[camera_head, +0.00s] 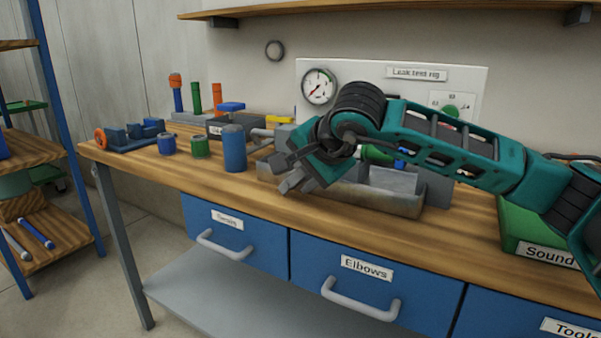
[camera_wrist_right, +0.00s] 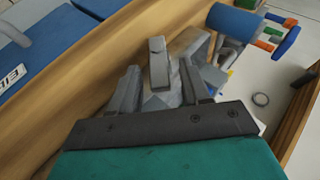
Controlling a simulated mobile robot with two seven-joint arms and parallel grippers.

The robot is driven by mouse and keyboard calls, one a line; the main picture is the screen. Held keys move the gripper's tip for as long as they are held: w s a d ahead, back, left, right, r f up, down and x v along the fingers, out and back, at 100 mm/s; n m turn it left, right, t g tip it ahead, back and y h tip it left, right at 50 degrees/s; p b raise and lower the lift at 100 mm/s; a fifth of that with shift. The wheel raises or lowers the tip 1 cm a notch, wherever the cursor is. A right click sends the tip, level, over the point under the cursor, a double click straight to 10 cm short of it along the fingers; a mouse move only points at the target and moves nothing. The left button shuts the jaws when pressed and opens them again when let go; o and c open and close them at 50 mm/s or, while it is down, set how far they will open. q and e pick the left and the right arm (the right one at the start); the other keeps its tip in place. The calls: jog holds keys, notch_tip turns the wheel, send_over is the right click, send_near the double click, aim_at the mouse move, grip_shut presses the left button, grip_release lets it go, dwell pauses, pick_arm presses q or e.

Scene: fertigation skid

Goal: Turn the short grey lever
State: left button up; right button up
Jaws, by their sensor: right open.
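My right gripper (camera_head: 284,171) reaches in from the right over the front of the bench, at the left end of a grey fixture. In the right wrist view its two fingers (camera_wrist_right: 161,88) are apart. A short grey bar (camera_wrist_right: 158,64), which looks like the short grey lever, stands between them in that view; I cannot tell whether either finger touches it. In the head view the gripper and wrist hide much of the fixture, and I cannot make out this bar clearly there. My left gripper is not in view.
A blue cylinder (camera_head: 234,148) stands left of the gripper, close by. A long metal tray (camera_head: 375,197) lies under my forearm. A panel with a pressure gauge (camera_head: 318,87) stands behind. A green box (camera_head: 535,235) is at the right.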

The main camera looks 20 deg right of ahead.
pick_arm(q)
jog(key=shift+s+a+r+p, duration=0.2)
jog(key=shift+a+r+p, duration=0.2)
jog(key=shift+p, duration=0.65)
pick_arm(e)
jog(key=v, duration=1.2)
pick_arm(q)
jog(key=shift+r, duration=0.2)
pick_arm(e)
jog(key=shift+a+r, duration=0.1)
jog(key=shift+r, duration=0.05)
